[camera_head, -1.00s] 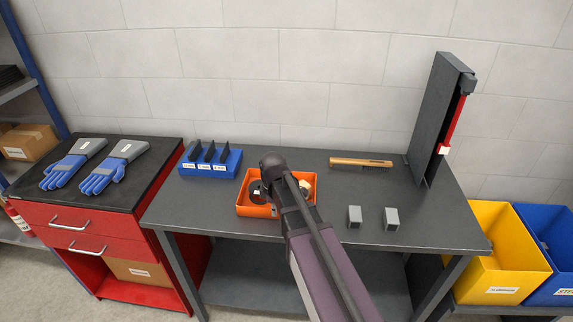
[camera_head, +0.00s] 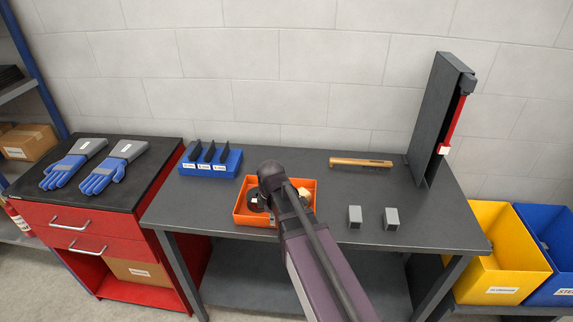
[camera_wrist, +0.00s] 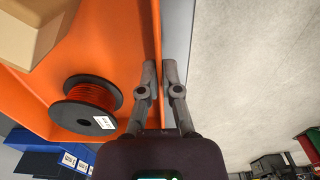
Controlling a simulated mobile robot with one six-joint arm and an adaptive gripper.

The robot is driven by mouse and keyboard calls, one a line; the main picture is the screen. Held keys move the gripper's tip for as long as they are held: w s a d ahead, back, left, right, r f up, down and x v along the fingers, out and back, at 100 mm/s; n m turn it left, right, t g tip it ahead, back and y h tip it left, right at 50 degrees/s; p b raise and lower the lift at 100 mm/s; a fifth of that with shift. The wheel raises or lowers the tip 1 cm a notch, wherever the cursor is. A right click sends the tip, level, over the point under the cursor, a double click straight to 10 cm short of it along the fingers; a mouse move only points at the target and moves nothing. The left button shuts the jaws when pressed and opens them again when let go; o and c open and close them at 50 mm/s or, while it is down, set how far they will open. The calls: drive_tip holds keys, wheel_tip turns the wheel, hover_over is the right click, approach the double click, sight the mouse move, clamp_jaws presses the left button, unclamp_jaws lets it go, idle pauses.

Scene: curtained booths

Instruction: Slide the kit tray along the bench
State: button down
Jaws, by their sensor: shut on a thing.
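The kit tray is an orange open tray (camera_head: 239,211) on the dark grey bench, left of its middle. It holds a black-flanged spool of red wire (camera_wrist: 87,103) and a tan block (camera_wrist: 30,25). In the wrist view my gripper (camera_wrist: 159,73) is shut on the tray's upright orange wall (camera_wrist: 156,25), one finger on each side. The spool lies inside, left of the fingers. In the head view my arm covers the gripper and part of the tray's right half and front.
A blue holder with black dividers (camera_head: 212,168) stands behind the tray to the left. Right of it are two grey blocks (camera_head: 354,216) (camera_head: 391,218), a wooden-handled tool (camera_head: 360,162) and a tall dark lever stand (camera_head: 434,125). Bare bench (camera_head: 330,200) lies between.

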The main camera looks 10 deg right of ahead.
drive_tip(key=c, duration=0.7)
unclamp_jaws()
